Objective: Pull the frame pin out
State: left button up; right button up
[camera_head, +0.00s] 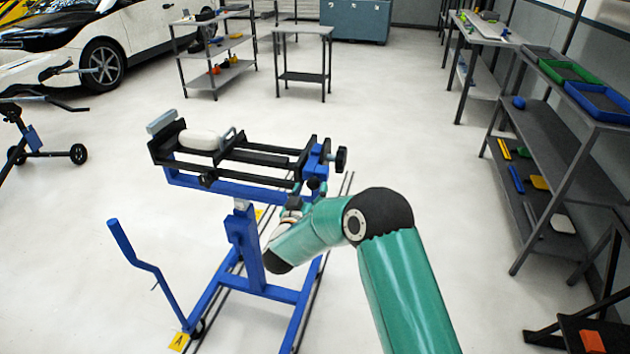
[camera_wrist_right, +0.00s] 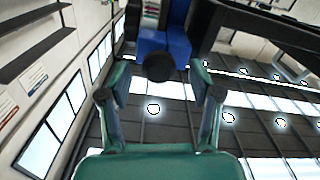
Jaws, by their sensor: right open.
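The wrap frame (camera_head: 225,178) is a blue stand with a black rail top, and a white roll (camera_head: 203,139) lies on it. A blue block (camera_head: 311,160) sits at its right end. In the right wrist view a round black knob (camera_wrist_right: 158,67) shows below the blue block (camera_wrist_right: 163,40); I take it for the frame pin's head. My right gripper (camera_wrist_right: 158,78) is open, its green fingers on either side of the knob, with gaps showing. In the head view this gripper (camera_head: 312,187) is small, under the block. My left gripper is not in view.
Another black knob (camera_head: 341,159) sticks out at the block's right side. A blue crank-shaped bar (camera_head: 145,265) stands at the frame's lower left. Shelving (camera_head: 560,150) with trays lines the right wall. A small table (camera_head: 303,50) stands behind. Open floor surrounds the frame.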

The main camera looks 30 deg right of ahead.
aim_at(311, 187)
jog(key=shift+x, duration=1.55)
grip_shut()
